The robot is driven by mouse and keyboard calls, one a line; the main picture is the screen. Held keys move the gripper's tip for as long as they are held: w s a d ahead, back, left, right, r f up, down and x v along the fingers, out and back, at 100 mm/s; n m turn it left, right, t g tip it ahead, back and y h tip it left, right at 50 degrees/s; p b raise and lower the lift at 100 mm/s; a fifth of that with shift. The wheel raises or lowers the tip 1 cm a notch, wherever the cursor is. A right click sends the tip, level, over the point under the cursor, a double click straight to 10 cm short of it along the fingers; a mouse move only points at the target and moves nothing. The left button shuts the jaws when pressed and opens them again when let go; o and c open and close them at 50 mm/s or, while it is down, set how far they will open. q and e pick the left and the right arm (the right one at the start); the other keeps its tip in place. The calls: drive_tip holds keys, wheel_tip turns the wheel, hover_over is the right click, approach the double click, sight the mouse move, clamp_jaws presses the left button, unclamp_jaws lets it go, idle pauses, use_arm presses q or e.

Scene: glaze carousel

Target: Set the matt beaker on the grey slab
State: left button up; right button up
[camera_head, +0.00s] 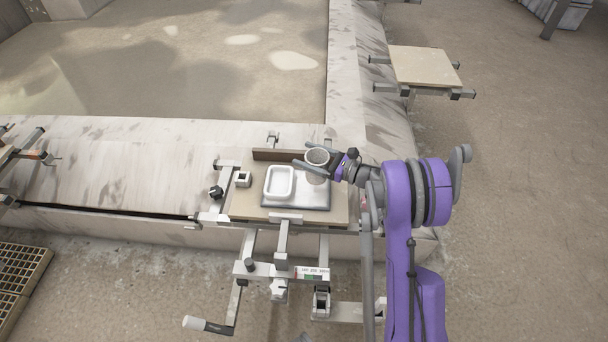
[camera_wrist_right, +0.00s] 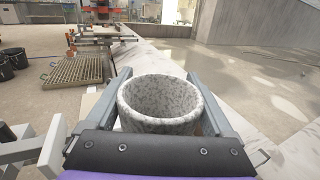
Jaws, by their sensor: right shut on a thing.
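The matt beaker (camera_head: 317,157), a round speckled grey-white cup, is upright between the fingers of my right gripper (camera_head: 318,167). In the right wrist view the beaker (camera_wrist_right: 161,104) fills the space between both fingers, its open rim up. The grey slab (camera_head: 318,194) lies on the board below. The beaker appears over the slab's back right part; I cannot tell whether its base touches the slab. A white square dish (camera_head: 280,183) stands on the slab's left part. My left gripper is not in view.
The slab lies on a tan board (camera_head: 242,206) in a clamp frame. A brown strip (camera_head: 282,155) stands along the board's back edge. A small square tube (camera_head: 243,179) is at the left. Another tan board (camera_head: 424,66) is at the back right.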

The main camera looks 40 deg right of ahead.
drive_tip(key=shift+f+b, duration=0.55)
drive_tip(key=shift+f, duration=2.1)
drive_tip(key=shift+f, duration=0.2)
drive_tip(key=o, duration=1.4)
drive_tip(key=shift+o, duration=0.2)
drive_tip(key=shift+r, duration=0.1)
